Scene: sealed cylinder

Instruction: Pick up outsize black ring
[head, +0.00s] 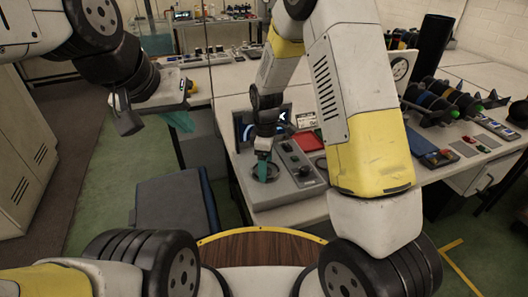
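My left gripper (153,122) hangs at the upper left, away from the console. Its fingers look spread, with nothing visible between them.
The grey console (296,160) has knobs beside a red tray (308,140); a dark screen (244,128) stands behind. Dark spools (438,100) stand on the right table. A blue-grey box (172,200) stands at the lower left. Green floor shows left of it.

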